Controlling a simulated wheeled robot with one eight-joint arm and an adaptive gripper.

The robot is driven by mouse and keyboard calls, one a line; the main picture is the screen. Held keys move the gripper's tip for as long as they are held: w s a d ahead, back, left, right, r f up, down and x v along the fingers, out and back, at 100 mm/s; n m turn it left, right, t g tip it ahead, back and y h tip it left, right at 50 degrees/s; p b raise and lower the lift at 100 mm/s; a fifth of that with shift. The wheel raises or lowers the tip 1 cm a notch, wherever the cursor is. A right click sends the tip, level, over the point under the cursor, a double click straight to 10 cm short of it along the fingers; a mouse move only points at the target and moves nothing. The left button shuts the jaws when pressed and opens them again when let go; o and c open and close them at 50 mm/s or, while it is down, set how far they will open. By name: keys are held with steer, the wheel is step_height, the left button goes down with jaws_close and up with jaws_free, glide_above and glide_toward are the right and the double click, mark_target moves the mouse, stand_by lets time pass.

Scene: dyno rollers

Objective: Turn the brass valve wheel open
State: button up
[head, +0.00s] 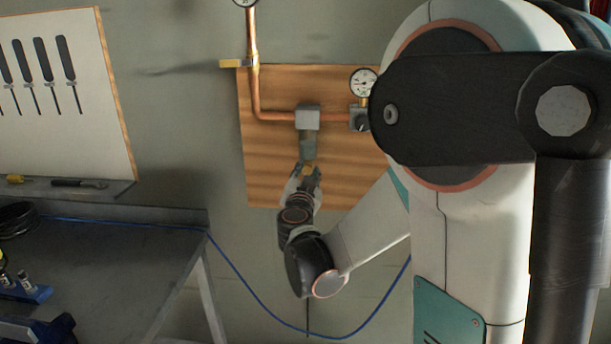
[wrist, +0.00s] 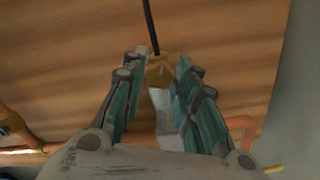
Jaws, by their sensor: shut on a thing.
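A copper pipe (head: 275,116) runs along the wooden board (head: 270,165) to a grey block (head: 307,117) and a round gauge (head: 363,82). A dark thin line (wrist: 151,25) extends from the brass piece. A workbench (head: 130,250) stands left; a blue cable (head: 252,300) hangs below.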

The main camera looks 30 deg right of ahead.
steer(key=shift+f, duration=0.1)
steer(key=o, duration=1)
steer(key=v, duration=1.2)
